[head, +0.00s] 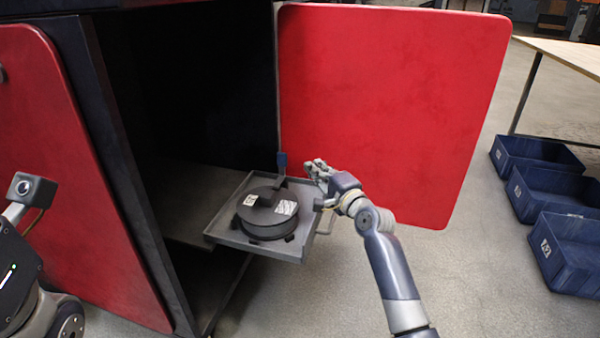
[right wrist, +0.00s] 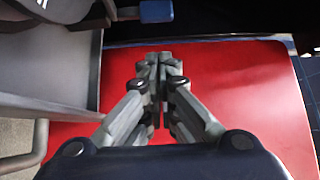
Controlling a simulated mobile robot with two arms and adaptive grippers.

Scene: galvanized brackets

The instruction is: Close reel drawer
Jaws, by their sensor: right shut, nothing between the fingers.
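The reel drawer (head: 222,234) is a grey tray pulled out of the dark cabinet. A dark round reel (head: 268,222) with white labels lies in it. A handle (head: 325,222) shows at the drawer's right side, partly behind my right arm. In the right wrist view, the drawer wall (right wrist: 60,65) and handle (right wrist: 32,150) are at left. A blue tab on a grey lever (head: 282,160) stands at the drawer's far edge. My right gripper (head: 314,168) is shut and empty, just right of the drawer's far corner; contact cannot be told. My left gripper is not in view.
The open red door (head: 390,90) stands behind my right gripper and fills much of the right wrist view (right wrist: 240,90). Another red panel (head: 60,170) is at left. Blue bins (head: 570,250) and a table (head: 570,52) are at right. Floor between them is clear.

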